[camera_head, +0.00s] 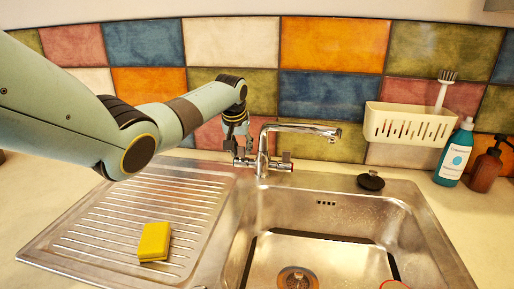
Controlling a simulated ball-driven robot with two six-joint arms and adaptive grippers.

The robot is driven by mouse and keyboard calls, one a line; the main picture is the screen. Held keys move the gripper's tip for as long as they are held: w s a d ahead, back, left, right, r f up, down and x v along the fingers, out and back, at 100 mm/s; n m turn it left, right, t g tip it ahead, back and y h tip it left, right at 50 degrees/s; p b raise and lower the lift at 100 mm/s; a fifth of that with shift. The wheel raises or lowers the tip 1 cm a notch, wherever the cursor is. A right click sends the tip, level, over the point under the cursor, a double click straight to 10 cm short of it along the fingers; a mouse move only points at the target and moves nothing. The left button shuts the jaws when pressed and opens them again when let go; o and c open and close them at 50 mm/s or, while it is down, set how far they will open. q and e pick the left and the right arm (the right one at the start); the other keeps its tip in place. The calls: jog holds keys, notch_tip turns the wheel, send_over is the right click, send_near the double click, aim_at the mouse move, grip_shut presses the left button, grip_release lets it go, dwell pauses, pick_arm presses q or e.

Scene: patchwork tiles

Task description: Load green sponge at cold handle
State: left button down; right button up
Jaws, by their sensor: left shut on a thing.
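The tap (263,155) stands behind the sink, its spout reaching right. My left gripper (238,152) points down behind the drainboard, at the tap's left handle, and is shut on it; its fingers hide much of that handle. The right handle (284,164) carries a red mark and is free. A yellow sponge (155,242) lies on the ribbed drainboard (95,245), well in front of my left gripper. I see no plainly green sponge. My right gripper is not in view.
The steel basin (262,212) is right of the drainboard, with a drain (297,279) and part of a red thing (393,284) at the bottom edge.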

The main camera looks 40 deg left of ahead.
pick_arm(q)
jog(key=t+p, duration=0.1)
jog(key=p, duration=0.1)
jog(key=s+y+p, duration=0.1)
jog(key=p, duration=0.1)
jog(key=shift+d+r+t, duration=0.15)
jog(key=shift+d+t, duration=0.15)
jog(key=shift+t, duration=0.1)
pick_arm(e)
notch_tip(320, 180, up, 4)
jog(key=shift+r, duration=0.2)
pick_arm(q)
jog(key=shift+s+d+f+t+p, duration=0.1)
jog(key=shift+s+f+t+p, duration=0.1)
jog(key=shift+t+p, duration=0.3)
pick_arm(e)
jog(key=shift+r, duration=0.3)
pick_arm(q)
jog(key=shift+y, duration=0.3)
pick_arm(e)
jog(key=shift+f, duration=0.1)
pick_arm(q)
jog(key=c, duration=1.1)
grip_release()
jog(key=shift+r, duration=0.1)
